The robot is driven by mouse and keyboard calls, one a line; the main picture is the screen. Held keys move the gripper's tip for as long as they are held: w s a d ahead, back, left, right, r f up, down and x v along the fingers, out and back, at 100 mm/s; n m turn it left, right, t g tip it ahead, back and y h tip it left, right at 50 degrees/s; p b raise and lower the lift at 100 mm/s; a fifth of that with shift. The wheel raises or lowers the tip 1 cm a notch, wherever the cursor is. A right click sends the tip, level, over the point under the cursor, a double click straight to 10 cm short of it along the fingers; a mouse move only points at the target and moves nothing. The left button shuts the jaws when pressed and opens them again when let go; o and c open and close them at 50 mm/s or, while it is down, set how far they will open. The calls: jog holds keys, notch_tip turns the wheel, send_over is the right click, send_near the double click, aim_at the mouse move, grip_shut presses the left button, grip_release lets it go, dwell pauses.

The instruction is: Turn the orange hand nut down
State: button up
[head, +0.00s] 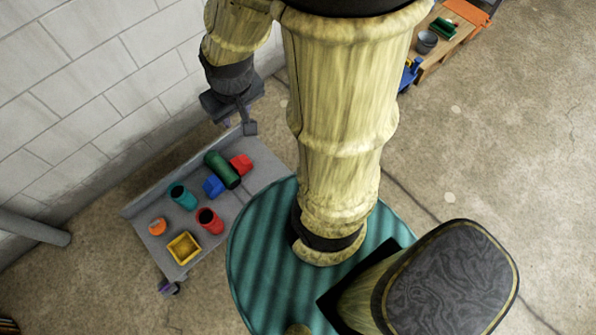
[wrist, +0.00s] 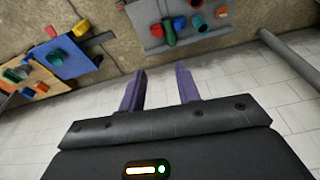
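A small round orange piece (head: 157,227) sits at the left end of a grey table (head: 150,205) in the head view. It looks like the orange hand nut, but its thread and any bolt under it are too small to make out. My gripper (head: 238,122) hangs in the air beyond the table's far right corner, well apart from the orange piece. In the wrist view my gripper (wrist: 161,88) has its two purple fingers apart with nothing between them. An orange-red piece (wrist: 222,12) shows at the top edge there; I cannot tell if it is the nut.
The grey table also holds a dark green cylinder (head: 221,169), teal (head: 183,197) and red (head: 209,220) cups, a yellow square tray (head: 184,247) and blue and red blocks. A block wall (head: 85,90) stands behind. A blue table (wrist: 73,62) with parts shows in the wrist view.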

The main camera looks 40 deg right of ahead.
jog(key=w+d+f+n+g+b, duration=0.1)
jog(key=w+d+f+n+b, duration=0.25)
jog(key=f+b, duration=0.55)
jog(key=w+d+f+n+b, duration=0.3)
jog(key=w+d+f+b, duration=0.15)
jog(key=f, duration=0.95)
jog(key=w+d+f+n+g+b, duration=0.1)
jog(key=w+d+f+n+b, duration=0.35)
jog(key=f+b, duration=0.5)
jog(key=d+f+n+b, duration=0.2)
jog(key=d+f+b, duration=0.3)
jog(key=f, duration=0.8)
jog(key=d+f+n+b, duration=0.3)
jog(key=d+f+b, duration=0.2)
jog(key=f, duration=0.9)
jog(key=d+f+n+b, duration=0.3)
jog(key=d+f+b, duration=0.3)
jog(key=f, duration=0.8)
jog(key=shift+g+b, duration=0.3)
jog(key=shift+b, duration=0.6)
notch_tip(320, 180, down, 17)
jog(key=b, duration=0.7)
jog(key=shift+f, duration=0.2)
